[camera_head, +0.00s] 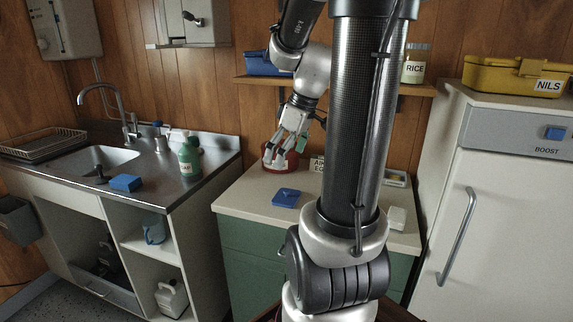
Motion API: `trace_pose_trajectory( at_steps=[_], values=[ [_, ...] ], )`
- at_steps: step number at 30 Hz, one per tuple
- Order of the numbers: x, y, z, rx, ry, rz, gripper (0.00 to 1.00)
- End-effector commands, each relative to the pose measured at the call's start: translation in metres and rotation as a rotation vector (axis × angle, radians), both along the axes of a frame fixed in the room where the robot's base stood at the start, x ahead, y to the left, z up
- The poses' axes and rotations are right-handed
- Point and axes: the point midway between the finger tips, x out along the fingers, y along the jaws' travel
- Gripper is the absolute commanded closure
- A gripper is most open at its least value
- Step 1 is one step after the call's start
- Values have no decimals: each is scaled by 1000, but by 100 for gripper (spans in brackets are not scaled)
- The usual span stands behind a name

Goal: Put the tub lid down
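My gripper (284,152) points down at the back of the counter, left of my own arm column. Its fingertips overlap a dark red round tub (291,163) with a pale label, and seem to be at its top. I cannot tell whether they touch it or hold a lid. No separate lid can be made out clearly there; the fingers cover part of the red thing. A small green patch shows beside the fingers.
A flat blue object (285,198) lies on the pale counter (245,204). A labelled box (317,165) stands behind it. A white block (397,217) is at right. A green bottle (189,158) and blue block (126,183) are by the sink. Bare counter lies around the blue object.

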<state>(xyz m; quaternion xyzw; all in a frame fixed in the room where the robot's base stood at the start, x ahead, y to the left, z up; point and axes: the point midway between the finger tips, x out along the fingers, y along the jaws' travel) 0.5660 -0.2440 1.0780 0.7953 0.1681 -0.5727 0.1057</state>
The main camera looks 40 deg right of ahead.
Motion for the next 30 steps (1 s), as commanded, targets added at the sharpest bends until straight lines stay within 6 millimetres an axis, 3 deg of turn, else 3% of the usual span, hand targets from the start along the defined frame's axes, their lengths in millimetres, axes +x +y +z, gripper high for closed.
trace_pose_trajectory(
  at_steps=[1,3,9,15,30],
  values=[
    [-13,26,14,-13,1,-26,0],
    [-34,52,27,-23,6,-98,0],
    [-86,89,42,-28,-22,-292,0],
    [-105,95,43,-16,-51,-392,0],
    [-106,95,43,-13,-50,-403,0]
  ],
)
